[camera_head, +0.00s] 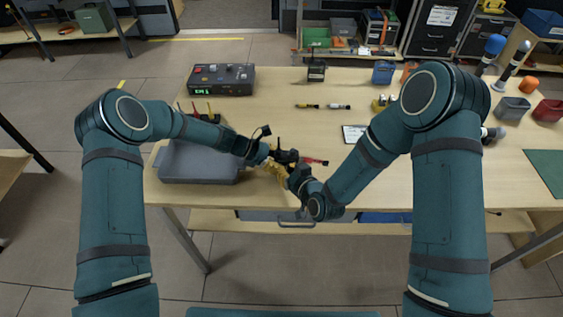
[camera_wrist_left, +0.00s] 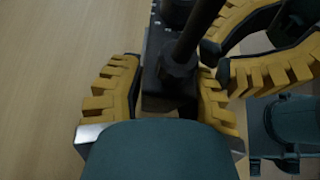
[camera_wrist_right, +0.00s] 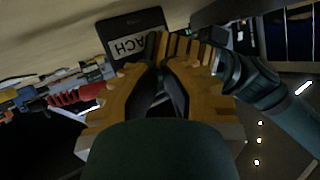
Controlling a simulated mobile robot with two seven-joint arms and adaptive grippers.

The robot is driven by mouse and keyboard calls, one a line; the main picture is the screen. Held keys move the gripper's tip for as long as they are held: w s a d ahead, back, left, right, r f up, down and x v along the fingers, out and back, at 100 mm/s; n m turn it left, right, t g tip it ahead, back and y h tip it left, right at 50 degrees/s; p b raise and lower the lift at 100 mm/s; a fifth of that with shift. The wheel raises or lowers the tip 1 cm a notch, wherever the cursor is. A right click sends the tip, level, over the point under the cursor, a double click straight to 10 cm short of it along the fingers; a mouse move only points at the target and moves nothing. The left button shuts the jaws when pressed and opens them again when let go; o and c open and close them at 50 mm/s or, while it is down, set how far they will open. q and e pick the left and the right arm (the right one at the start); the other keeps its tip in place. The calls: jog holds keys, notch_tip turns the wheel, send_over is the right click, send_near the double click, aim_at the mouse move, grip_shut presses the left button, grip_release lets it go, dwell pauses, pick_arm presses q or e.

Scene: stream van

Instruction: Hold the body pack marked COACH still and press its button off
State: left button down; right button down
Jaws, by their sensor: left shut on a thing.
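The black body pack (camera_head: 284,156) is held just above the front edge of the workbench. In the right wrist view its white label (camera_wrist_right: 125,46) shows the letters "ACH", the rest hidden by the fingers. My left gripper (camera_wrist_left: 160,92) is shut on the body pack (camera_wrist_left: 165,100), one yellow finger on each side, with a dark antenna (camera_wrist_left: 194,38) standing out from it. My right gripper (camera_wrist_right: 160,66) has its fingertips together, right beside the pack; I cannot tell whether they touch it. The button is not distinguishable.
A grey tray (camera_head: 198,163) lies left of the grippers. A red item (camera_head: 314,161) lies close on the right. The bench middle is mostly clear.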

pick_arm(q)
jog(key=shift+s+f, duration=0.1)
dwell(0.3)
pick_arm(e)
jog(key=shift+s, duration=0.5)
jog(key=shift+s, duration=3)
pick_arm(q)
jog(key=c, duration=0.6)
grip_release()
